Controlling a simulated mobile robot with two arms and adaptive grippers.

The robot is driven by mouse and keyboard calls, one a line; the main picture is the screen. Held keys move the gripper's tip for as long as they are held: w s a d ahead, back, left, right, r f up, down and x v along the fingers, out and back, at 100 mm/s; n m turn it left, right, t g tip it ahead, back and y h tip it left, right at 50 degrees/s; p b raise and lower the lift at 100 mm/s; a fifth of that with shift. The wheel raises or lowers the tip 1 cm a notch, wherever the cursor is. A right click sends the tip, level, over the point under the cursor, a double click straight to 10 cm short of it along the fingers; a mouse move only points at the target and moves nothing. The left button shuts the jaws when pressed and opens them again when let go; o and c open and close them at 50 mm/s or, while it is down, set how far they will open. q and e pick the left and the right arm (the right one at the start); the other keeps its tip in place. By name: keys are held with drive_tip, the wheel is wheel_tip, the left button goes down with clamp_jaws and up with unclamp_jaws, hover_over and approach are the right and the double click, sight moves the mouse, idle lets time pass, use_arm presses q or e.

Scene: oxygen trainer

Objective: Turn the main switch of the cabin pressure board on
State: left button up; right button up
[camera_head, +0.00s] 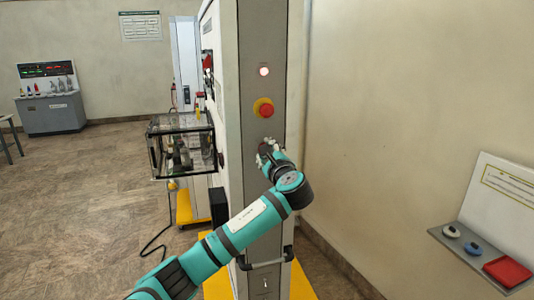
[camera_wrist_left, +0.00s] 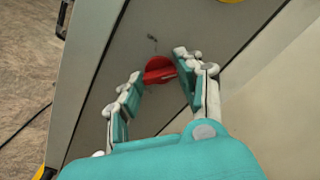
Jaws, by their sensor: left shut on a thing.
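The board's side is a tall grey panel (camera_head: 262,40). A red rotary switch (camera_wrist_left: 157,68) sits on this panel in the left wrist view, with a small dark mark above it. My left gripper (camera_head: 268,147) is at the panel below a red mushroom button, and it hides the switch in the head view. The knob's exact turn angle is hard to read. My right gripper is not in view.
A handle bar (camera_head: 265,263) is lower on the panel. A clear box (camera_head: 165,127) projects left. A wall stands right, with a shelf (camera_head: 470,252).

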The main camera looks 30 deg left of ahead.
use_arm(q)
drive_tip(key=shift+f+m, duration=0.15)
drive_tip(key=shift+m, duration=0.55)
drive_tip(key=o, duration=1.2)
drive_tip(key=shift+c, duration=0.2)
drive_tip(key=v, duration=1.2)
